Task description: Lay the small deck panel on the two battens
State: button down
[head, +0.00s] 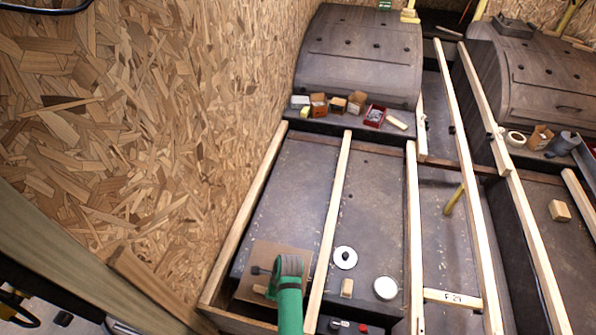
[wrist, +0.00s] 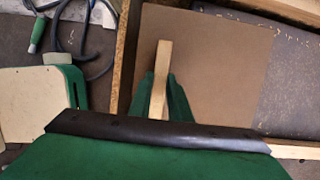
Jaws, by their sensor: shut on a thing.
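The small deck panel is a flat brown square board (head: 262,251) with a pale wooden grip bar (wrist: 163,62) standing on it. My green gripper (wrist: 158,98) is shut on that bar in the wrist view, and the panel (wrist: 210,50) spreads out beyond the fingers. In the head view my wrist covers part of the panel. The panel is at the near end of the left bay, between the left batten (head: 248,205) and the middle batten (head: 333,205). Its right edge is close to the middle batten. I cannot tell whether it touches the battens or hangs above them.
The chipboard wall (head: 150,130) rises close on the left. A white disc (head: 345,257), a wood block (head: 347,288) and a white roll (head: 385,288) lie right of the middle batten. Small boxes (head: 337,104) stand by the far wheel arch (head: 360,50). The left bay beyond the panel is clear.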

jog(key=shift+w+a+r+n, duration=0.3)
jog(key=shift+r+n, duration=0.05)
jog(key=shift+n, duration=0.05)
jog(key=w+r+n, duration=0.1)
jog(key=n, duration=0.1)
jog(key=w+r+n+g, duration=0.1)
jog(key=a+r+n, duration=0.1)
jog(key=n, duration=0.1)
jog(key=shift+w+r+n+g, duration=0.15)
jog(key=shift+w+n+g, duration=0.15)
jog(key=shift+w+g, duration=0.1)
jog(key=d+r+n+g+h, duration=0.2)
jog(key=d+r+n+h, duration=0.1)
jog(key=d+n, duration=1)
jog(key=shift+w+d+r+n, duration=0.25)
jog(key=shift+d+r+n, duration=0.1)
jog(key=shift+r, duration=0.3)
